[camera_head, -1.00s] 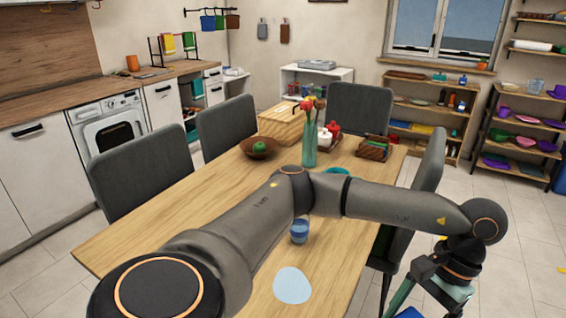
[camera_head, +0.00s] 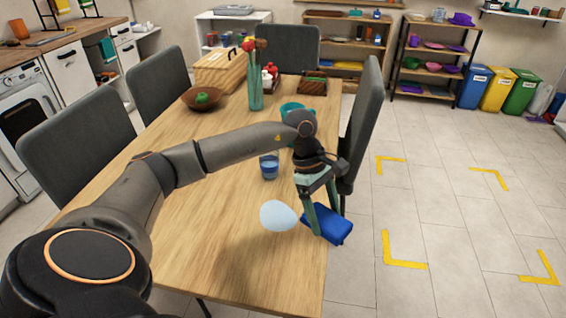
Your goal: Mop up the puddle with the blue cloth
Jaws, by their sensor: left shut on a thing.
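The puddle (camera_head: 278,215) is a pale blue patch on the wooden table (camera_head: 190,235), near its right edge. The blue cloth (camera_head: 328,224) is a folded dark blue block just right of the puddle, at the table's right edge. My left gripper (camera_head: 323,215) points down and is shut on the cloth. Whether the cloth touches the tabletop or is held slightly above it, I cannot tell. The cloth seems apart from the puddle or just beside it. My right gripper is not in view.
A blue cup (camera_head: 269,166) stands on the table behind the puddle. A teal bowl (camera_head: 291,110), a vase with flowers (camera_head: 256,88) and a brown bowl (camera_head: 202,98) stand farther back. A grey chair (camera_head: 361,125) is close on the right. The table's front left is clear.

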